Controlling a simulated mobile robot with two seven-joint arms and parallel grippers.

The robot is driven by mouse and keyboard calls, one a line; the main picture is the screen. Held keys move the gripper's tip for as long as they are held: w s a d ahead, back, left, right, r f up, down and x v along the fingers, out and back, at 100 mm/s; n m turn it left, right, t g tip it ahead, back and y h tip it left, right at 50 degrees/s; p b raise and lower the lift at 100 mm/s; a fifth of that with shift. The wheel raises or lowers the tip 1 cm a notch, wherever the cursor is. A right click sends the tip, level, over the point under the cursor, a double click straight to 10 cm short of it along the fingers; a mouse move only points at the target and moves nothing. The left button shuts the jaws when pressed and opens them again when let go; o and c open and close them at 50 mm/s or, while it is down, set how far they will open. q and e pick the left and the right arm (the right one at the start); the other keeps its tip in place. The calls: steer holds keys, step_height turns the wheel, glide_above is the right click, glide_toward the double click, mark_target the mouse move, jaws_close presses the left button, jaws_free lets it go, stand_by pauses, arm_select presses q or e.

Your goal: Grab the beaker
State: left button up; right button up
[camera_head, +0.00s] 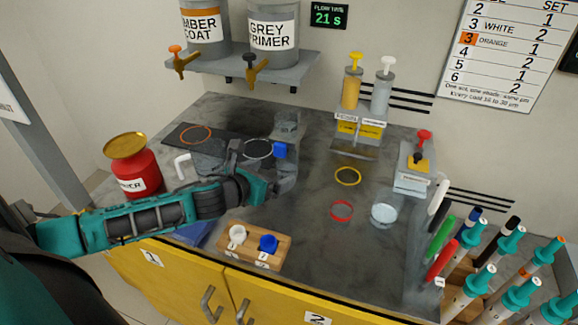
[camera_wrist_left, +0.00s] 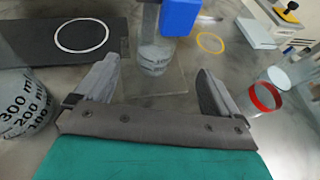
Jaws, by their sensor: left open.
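A large clear beaker (camera_wrist_left: 22,105) with black volume marks up to 300 ml stands at the left edge of the left wrist view, outside my left gripper's fingers and partly cut off. A smaller clear glass vessel (camera_wrist_left: 155,60) stands upright ahead, between the lines of the two fingers, under a blue block (camera_wrist_left: 180,16) beside a grey post. The blue block also shows in the head view (camera_head: 280,150). My left gripper (camera_head: 276,172) is open, low over the grey bench, with nothing between its fingers (camera_wrist_left: 158,85). My right gripper is not in view.
A red can (camera_head: 135,168) stands left, near my left arm. A wooden block (camera_head: 254,250) with white and blue pieces lies at the front edge. Pump bottles (camera_head: 352,90) stand at the back. A clear dish (camera_head: 384,214) and racked tubes (camera_head: 500,290) are right.

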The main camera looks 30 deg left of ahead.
mark_target(282, 169)
arm_select(q)
steer(key=x, duration=0.4)
steer(key=shift+w+f, duration=0.15)
steer(key=shift+w, duration=0.15)
steer(key=shift+a+b+x, duration=0.15)
steer(key=shift+b+x, duration=0.1)
steer(key=shift+x, duration=1.15)
steer(key=shift+a+b+x, duration=0.15)
steer(key=shift+b+x, duration=0.05)
steer(key=shift+x, duration=1.2)
steer(key=shift+c, duration=0.3)
steer(key=c, duration=1)
